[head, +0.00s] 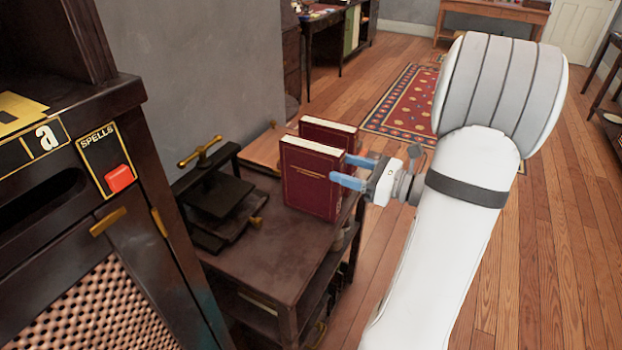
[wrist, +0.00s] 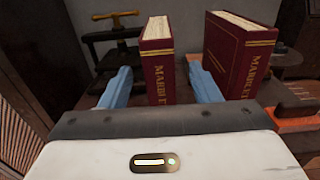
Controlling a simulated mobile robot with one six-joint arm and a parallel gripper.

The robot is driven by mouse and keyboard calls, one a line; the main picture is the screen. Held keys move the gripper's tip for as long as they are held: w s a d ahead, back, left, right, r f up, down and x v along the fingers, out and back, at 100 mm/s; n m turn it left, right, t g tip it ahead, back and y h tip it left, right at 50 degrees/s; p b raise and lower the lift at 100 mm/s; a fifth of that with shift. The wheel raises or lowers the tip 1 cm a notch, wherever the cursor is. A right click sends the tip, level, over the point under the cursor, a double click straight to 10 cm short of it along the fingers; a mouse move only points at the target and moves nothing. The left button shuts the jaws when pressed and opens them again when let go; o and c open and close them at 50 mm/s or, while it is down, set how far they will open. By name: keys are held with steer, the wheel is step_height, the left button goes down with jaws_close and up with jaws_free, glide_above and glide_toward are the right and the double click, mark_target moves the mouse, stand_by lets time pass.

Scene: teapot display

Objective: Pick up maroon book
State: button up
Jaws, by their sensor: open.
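Two maroon books with gold lettering stand upright on a dark wooden side table (head: 255,262). The nearer maroon book (head: 312,182) faces the head camera, and the other maroon book (head: 328,130) stands behind it, partly hidden. My gripper (head: 355,171) is open at the right side of the books, its blue fingers pointing at them. In the wrist view, the left maroon book (wrist: 159,65) shows its spine between the two fingers of my gripper (wrist: 165,88). The right maroon book (wrist: 240,55) stands tilted in that picture, outside the right finger. I cannot tell whether the fingers touch either book.
A black book press (head: 218,195) with a brass handle stands left of the books on the table. A dark cabinet (head: 90,220) with a red button (head: 119,178) fills the left. A grey wall rises behind the table. The wooden floor to the right is open, with a red rug (head: 402,105).

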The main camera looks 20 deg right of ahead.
mark_target(326, 161)
steer(key=x, duration=0.5)
steer(key=shift+w+a+r+b, duration=0.1)
steer(key=shift+w+a+b, duration=0.1)
steer(key=shift+b, duration=0.1)
steer(key=shift+c, duration=0.3)
jaws_close()
stand_by(0.8)
